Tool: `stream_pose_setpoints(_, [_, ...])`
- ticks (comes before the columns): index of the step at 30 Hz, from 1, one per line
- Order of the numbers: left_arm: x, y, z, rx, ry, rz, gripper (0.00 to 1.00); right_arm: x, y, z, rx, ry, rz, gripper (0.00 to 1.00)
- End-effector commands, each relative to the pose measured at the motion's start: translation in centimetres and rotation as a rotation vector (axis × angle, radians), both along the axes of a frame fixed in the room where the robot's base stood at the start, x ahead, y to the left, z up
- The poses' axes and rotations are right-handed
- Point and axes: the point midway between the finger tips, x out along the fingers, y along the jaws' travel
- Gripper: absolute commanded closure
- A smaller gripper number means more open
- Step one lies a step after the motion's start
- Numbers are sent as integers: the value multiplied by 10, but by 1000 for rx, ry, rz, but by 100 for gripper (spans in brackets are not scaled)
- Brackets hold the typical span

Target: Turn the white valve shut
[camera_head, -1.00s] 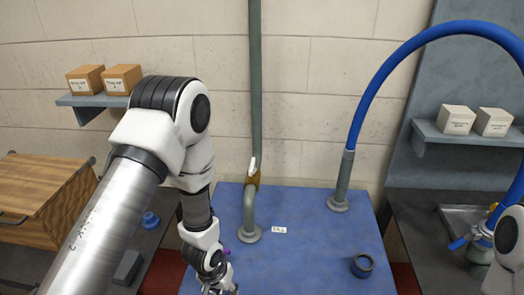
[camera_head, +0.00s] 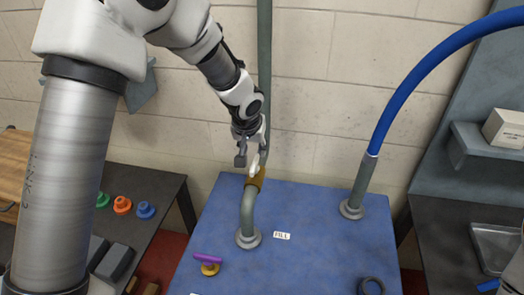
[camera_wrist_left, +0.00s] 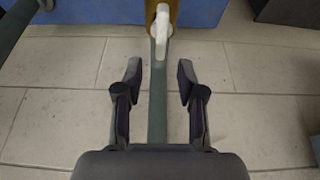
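The white valve handle (camera_head: 254,166) sits on a brass valve body (camera_head: 257,180) on the grey pipe that rises from the blue bench. My left gripper (camera_head: 252,158) is open and empty, right at the handle. In the left wrist view the white handle (camera_wrist_left: 161,28) lies centred at the top, just past the gap between the spread fingers of my left gripper (camera_wrist_left: 159,72). I cannot tell whether a finger touches it. The brass body shows there behind the handle (camera_wrist_left: 174,10). My right gripper is out of view.
The blue bench (camera_head: 320,250) bears a "FILL" label (camera_head: 282,236), a yellow valve with a purple handle (camera_head: 208,262), a dark ring (camera_head: 371,286) and a blue hose (camera_head: 410,85). Green, orange and blue parts (camera_head: 146,210) lie on the dark table at left.

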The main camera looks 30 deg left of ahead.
Motion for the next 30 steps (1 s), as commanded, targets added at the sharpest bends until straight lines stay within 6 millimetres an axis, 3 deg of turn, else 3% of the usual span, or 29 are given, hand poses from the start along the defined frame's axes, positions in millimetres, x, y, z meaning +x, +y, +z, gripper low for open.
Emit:
stream_pose_setpoints(9, [20, 5, -54, 0, 3, -1, 61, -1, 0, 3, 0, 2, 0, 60])
stream_pose_setpoints(19, [24, 6, -64, -1, 0, -1, 61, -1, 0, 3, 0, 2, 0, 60])
stream_pose_setpoints(23, [24, 6, -64, -1, 1, -1, 100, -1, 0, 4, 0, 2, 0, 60])
stream_pose_setpoints(30, [24, 6, -64, -1, 1, 0, 100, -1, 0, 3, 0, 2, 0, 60])
